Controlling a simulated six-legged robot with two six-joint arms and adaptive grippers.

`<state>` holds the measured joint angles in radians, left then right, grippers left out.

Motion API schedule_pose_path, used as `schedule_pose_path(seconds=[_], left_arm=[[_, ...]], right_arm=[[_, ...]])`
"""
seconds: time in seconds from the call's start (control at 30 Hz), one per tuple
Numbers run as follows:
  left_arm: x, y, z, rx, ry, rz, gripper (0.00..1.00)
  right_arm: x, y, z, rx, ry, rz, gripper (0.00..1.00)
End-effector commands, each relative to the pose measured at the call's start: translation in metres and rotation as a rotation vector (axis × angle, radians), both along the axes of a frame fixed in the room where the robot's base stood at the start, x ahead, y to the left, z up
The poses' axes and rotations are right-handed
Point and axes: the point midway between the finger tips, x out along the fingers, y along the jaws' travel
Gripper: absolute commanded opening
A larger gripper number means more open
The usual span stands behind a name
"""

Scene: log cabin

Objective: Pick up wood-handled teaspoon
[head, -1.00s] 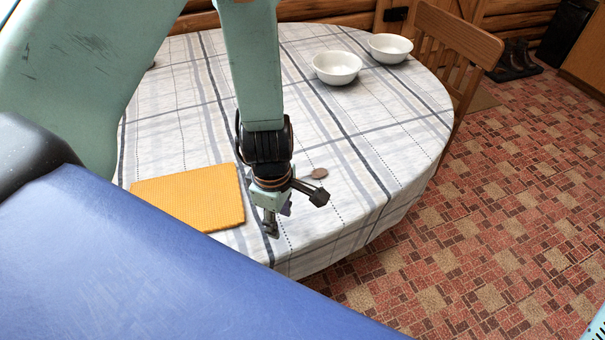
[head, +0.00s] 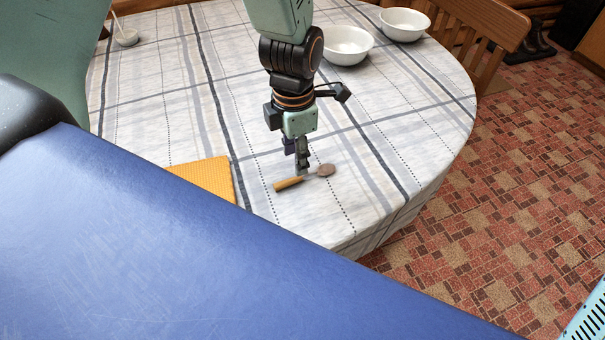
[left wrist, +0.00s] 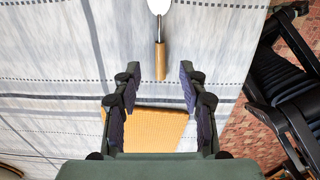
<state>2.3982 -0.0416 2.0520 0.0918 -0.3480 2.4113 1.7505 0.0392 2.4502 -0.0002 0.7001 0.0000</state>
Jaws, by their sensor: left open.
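The wood-handled teaspoon (head: 289,184) lies on the tablecloth, its handle toward the lower left and its bowl toward the right in the head view. My left gripper (head: 302,168) points down over the middle of the spoon, open. In the left wrist view the spoon (left wrist: 160,60) lies lengthwise, its bowl cut by the top edge. The end of its handle shows between the tips of my left gripper (left wrist: 160,72). Neither finger visibly touches it. My right gripper is not in view.
An orange mat (head: 207,178) lies left of the spoon. Two white bowls, one nearer (head: 347,46) and one farther (head: 404,25), stand at the back. A small cup (head: 127,38) with a stick-like thing stands far left. A wooden chair (head: 480,35) is behind the table (head: 420,120).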

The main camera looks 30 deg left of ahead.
Motion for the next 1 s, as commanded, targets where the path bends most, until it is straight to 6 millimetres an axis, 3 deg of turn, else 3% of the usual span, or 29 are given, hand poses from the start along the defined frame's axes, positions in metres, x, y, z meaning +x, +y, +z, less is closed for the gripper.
schedule_pose_path(seconds=[0.43,0.77,1.0], left_arm=[[0.004,-0.003,-0.059,0.0,0.002,-0.002,0.42],[0.007,-0.002,-0.062,0.0,-0.001,-0.002,0.42],[0.008,-0.002,-0.062,0.001,-0.001,-0.002,0.21]], right_arm=[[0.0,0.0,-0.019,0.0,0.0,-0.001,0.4],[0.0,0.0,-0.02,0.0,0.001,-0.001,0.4],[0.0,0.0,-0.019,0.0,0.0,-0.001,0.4]])
